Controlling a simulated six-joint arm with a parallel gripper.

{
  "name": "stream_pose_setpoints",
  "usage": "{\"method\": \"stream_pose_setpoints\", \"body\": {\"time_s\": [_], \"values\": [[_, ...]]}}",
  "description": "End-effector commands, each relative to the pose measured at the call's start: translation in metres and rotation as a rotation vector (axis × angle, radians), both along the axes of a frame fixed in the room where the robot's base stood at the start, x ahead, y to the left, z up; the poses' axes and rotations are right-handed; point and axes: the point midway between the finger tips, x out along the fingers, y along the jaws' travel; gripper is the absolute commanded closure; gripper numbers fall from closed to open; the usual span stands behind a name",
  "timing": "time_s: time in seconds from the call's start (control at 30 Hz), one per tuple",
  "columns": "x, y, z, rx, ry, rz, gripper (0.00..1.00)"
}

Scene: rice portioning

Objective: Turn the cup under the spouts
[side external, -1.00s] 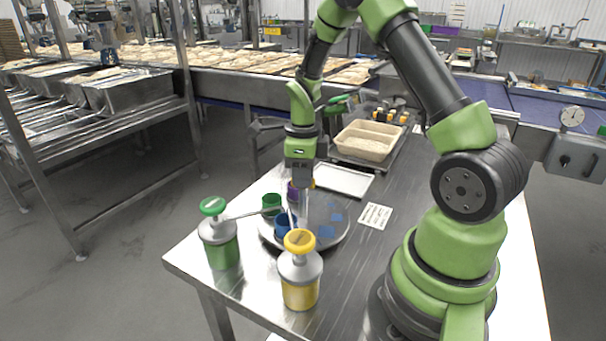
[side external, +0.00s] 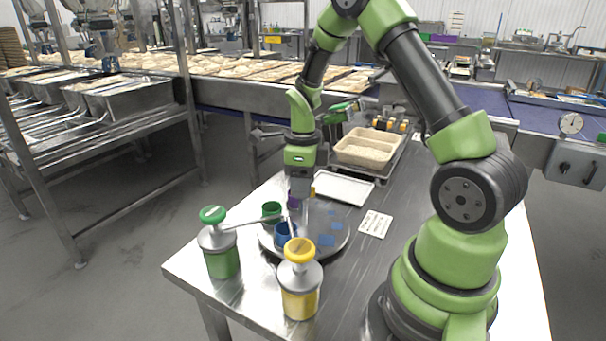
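A blue cup (side external: 285,234) stands on the left part of a round grey turntable (side external: 340,243), near the spouts. A green cup (side external: 271,210) stands at the turntable's left edge. A purple cup (side external: 293,201) is partly hidden behind my gripper, and a small yellow thing shows behind it. A green-topped dispenser (side external: 222,262) and a yellow-topped dispenser (side external: 299,303) stand in front, their thin spouts reaching over the turntable. My gripper (side external: 299,208) points down over the turntable, just behind the blue cup. Its fingertips are small and overlap the cups, so their opening and any contact are unclear.
A white tray (side external: 345,187) and a tan bin of rice (side external: 368,146) lie behind the turntable. A white card (side external: 375,224) lies to its right. The steel table (side external: 347,288) is bare in front right. My arm's base stands at the right.

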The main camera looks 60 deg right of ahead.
Motion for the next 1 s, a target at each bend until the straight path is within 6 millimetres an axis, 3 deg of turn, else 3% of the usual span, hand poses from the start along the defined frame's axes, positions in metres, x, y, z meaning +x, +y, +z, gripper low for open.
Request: {"method": "stream_pose_setpoints", "body": {"time_s": [0.5, 0.7, 1.0], "values": [[0.001, -0.001, 0.086, -0.002, -0.006, -0.002, 0.61], [0.000, 0.000, 0.098, 0.000, -0.002, -0.002, 0.61], [0.000, 0.001, 0.099, -0.001, -0.004, 0.009, 0.61]]}}
